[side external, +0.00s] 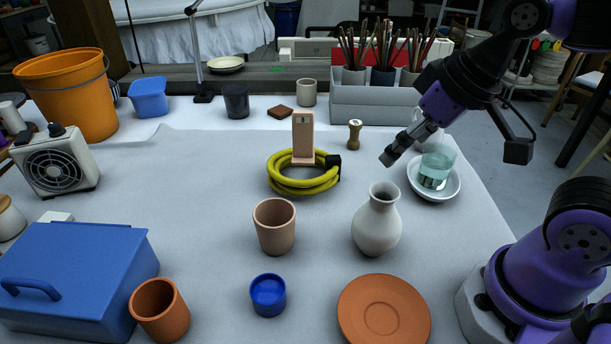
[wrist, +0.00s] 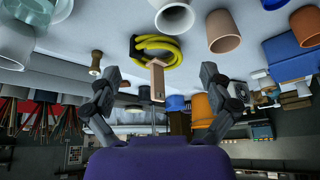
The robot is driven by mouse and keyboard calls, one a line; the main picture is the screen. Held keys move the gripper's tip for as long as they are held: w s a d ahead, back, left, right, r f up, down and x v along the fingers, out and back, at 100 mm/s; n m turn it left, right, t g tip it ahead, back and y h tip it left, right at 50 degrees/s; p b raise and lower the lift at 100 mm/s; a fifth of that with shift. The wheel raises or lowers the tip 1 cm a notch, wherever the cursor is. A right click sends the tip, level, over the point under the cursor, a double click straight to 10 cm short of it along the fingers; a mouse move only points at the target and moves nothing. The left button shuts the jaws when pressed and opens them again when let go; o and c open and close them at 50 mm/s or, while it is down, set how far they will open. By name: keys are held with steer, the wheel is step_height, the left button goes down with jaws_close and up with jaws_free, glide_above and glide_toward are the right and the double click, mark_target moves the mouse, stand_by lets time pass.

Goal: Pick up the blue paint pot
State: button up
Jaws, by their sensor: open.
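The blue paint pot (side external: 268,296) is a small, round, deep blue pot standing upright on the pale cloth, near the front middle of the side view. In the wrist view, a blue shape that looks like this pot (wrist: 272,4) is cut off by the top edge. My gripper (side external: 392,156) hangs in the air at the upper right, above and behind the white vase, well away from the pot. In the wrist view, its two fingers (wrist: 160,75) are spread wide with nothing between them.
A tan cup (side external: 274,227) stands behind the pot, and a pale vase (side external: 377,225) is to its right. A terracotta saucer (side external: 384,318) lies at front right, a terracotta cup (side external: 160,311) and blue toolbox (side external: 75,270) at left. A yellow hose coil (side external: 290,185) lies farther back.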

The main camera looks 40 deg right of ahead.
steer(key=w+a+g, duration=0.2)
steer(key=w+a, duration=0.2)
steer(key=a, duration=0.1)
steer(key=g, duration=0.3)
glide_above(270, 300)
step_height(270, 300, down, 7)
steer(key=shift+n+h, duration=0.3)
steer(key=f, duration=0.4)
steer(key=shift+w+a+f, duration=0.2)
steer(key=shift+a+f, duration=0.05)
steer(key=f, duration=0.5)
steer(key=shift+s+d+f, duration=0.1)
steer(key=shift+d+f, duration=0.1)
steer(key=shift+f, duration=0.15)
steer(key=c, duration=1.3)
